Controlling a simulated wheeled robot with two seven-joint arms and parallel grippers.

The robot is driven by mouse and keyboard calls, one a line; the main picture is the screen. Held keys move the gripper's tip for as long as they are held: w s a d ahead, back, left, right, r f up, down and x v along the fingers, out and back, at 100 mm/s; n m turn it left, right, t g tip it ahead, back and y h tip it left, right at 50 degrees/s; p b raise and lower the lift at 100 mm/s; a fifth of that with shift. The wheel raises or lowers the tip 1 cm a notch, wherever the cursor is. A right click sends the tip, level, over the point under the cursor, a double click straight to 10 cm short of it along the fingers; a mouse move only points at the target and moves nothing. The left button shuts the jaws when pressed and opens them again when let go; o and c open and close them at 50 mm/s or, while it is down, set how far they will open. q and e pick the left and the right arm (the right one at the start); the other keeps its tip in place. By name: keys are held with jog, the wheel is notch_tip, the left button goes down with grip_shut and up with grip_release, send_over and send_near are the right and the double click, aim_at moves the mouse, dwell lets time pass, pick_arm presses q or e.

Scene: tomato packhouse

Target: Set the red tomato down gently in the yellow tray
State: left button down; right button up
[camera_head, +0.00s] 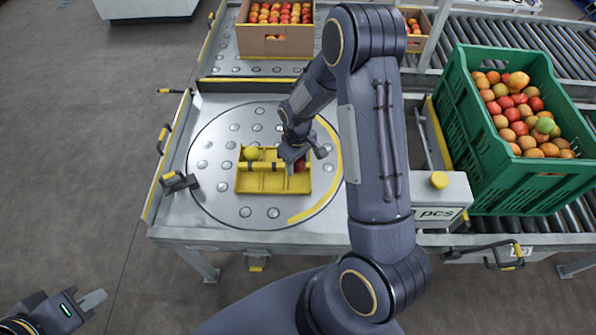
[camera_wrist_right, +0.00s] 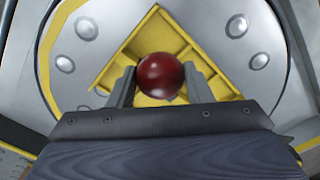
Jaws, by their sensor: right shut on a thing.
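The red tomato (camera_wrist_right: 160,76) sits between the fingers of my right gripper (camera_wrist_right: 160,82), which is shut on it. In the head view the red tomato (camera_head: 299,166) shows partly behind my right gripper (camera_head: 292,160), over the right part of the yellow tray (camera_head: 272,183). The tray also shows below the tomato in the right wrist view (camera_wrist_right: 160,30). I cannot tell whether the tomato touches the tray floor.
The tray stands on a round metal plate (camera_head: 215,180) with ball rollers. A green crate (camera_head: 478,150) full of tomatoes stands at the right on rollers. A cardboard box (camera_head: 262,44) of tomatoes is at the back. The plate left of the tray is clear.

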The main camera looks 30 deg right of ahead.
aim_at(298, 182)
jog(key=shift+w+d, duration=0.1)
jog(key=shift+d, duration=0.1)
jog(key=shift+f+b, duration=2.2)
jog(key=shift+f, duration=0.9)
jog(key=shift+f+b, duration=0.55)
jog(key=o, duration=0.8)
jog(key=c, duration=0.3)
jog(key=shift+r, duration=0.1)
jog(key=shift+r+p, duration=2.4)
jog(key=shift+r, duration=1)
